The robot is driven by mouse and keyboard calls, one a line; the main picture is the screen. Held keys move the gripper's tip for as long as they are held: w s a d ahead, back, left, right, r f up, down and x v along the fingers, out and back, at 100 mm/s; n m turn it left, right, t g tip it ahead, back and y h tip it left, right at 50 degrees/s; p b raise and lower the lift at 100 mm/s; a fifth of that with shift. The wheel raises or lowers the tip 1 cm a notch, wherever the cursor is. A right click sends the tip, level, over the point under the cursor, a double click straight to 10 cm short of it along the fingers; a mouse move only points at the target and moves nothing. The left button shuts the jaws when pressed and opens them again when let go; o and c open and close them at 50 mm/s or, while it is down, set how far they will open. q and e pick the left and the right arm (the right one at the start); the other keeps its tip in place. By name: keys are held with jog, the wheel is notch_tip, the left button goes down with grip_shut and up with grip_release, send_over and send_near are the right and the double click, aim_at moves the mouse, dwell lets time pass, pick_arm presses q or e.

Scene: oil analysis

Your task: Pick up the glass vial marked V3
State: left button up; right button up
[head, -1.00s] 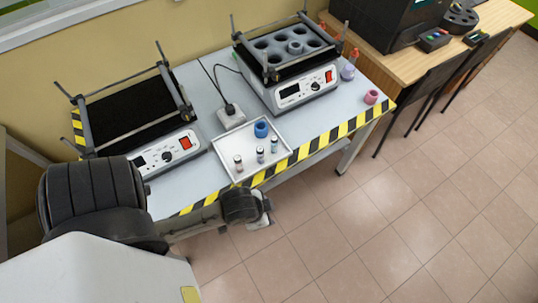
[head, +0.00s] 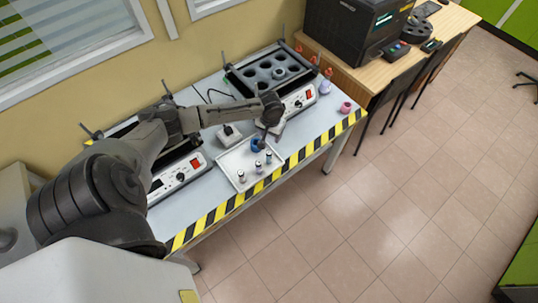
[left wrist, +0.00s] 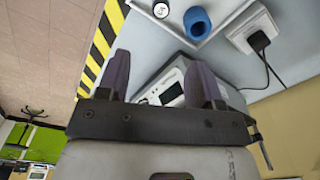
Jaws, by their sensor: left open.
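Several small capped vials stand upright on the white tray (head: 227,158), among them a front-left vial (head: 241,176), a middle vial (head: 258,167) and a right vial (head: 268,157). Their marks are too small to read in the head view, so I cannot tell which is V3. In the left wrist view one white vial cap (left wrist: 161,9) shows at the top edge; its dark mark is not legible. My left gripper (head: 268,134) is above the back right of the tray, apart from the vials. Its two fingers are spread and empty in the left wrist view (left wrist: 163,80). My right gripper is not in view.
A blue ring (head: 257,145) sits on the tray behind the vials; it also shows in the left wrist view (left wrist: 198,23). A white power adapter (head: 229,135) stands behind the tray. Two heater units flank it, the right one (head: 297,103) close to my gripper.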

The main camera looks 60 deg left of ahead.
pick_arm(q)
jog(key=n+b, duration=0.1)
send_over(269, 152)
notch_tip(269, 152, down, 8)
jog(key=shift+w, duration=0.15)
jog(key=shift+s+f+b, duration=0.2)
jog(key=shift+f+b, duration=0.35)
jog(key=shift+f, duration=2.55)
jog(key=c, duration=1)
jog(key=shift+r, duration=0.1)
